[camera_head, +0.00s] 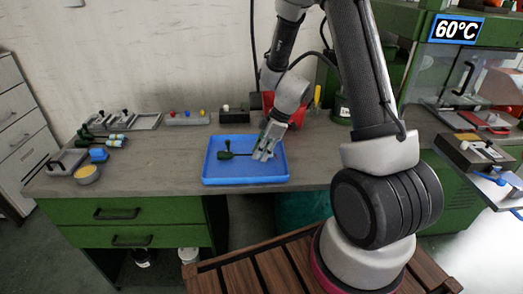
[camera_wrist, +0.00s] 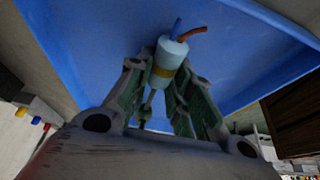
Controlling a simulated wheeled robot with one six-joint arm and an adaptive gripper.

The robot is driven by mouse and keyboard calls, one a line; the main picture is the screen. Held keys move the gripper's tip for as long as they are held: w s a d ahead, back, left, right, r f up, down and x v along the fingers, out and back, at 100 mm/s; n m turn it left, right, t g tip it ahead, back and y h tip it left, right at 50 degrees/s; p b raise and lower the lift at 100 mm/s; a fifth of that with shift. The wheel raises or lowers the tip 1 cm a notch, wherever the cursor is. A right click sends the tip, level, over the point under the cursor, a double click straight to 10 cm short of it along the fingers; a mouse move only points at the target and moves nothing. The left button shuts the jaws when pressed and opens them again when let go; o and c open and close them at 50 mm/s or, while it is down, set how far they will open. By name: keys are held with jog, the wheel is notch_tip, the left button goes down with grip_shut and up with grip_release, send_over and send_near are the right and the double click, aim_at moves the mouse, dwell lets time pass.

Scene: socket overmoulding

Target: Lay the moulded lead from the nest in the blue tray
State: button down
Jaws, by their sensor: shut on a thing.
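The blue tray (camera_head: 272,178) lies on the bench in the head view, and its blue floor (camera_wrist: 240,65) fills much of the wrist view. My gripper (camera_head: 262,152) is low over the right half of the tray. In the wrist view, my gripper (camera_wrist: 158,90) is shut on a pale cylinder (camera_wrist: 172,55) with a tan band and blue and orange wire ends. A dark green moulded piece (camera_head: 226,153) with a thin dark cable shows at the tray's left, the cable running towards my fingers. Whether it joins the held cylinder, and whether that touches the tray, I cannot tell.
Small fixtures (camera_head: 68,160), a round yellow-topped tin (camera_head: 87,174) and pale banded cylinders (camera_head: 116,138) stand on the bench at left. A rack with coloured knobs (camera_head: 187,118) is behind. A machine showing 60°C (camera_head: 457,29) is at right.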

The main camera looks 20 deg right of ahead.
jog(key=c, duration=1.2)
grip_release()
jog(key=v, duration=1.2)
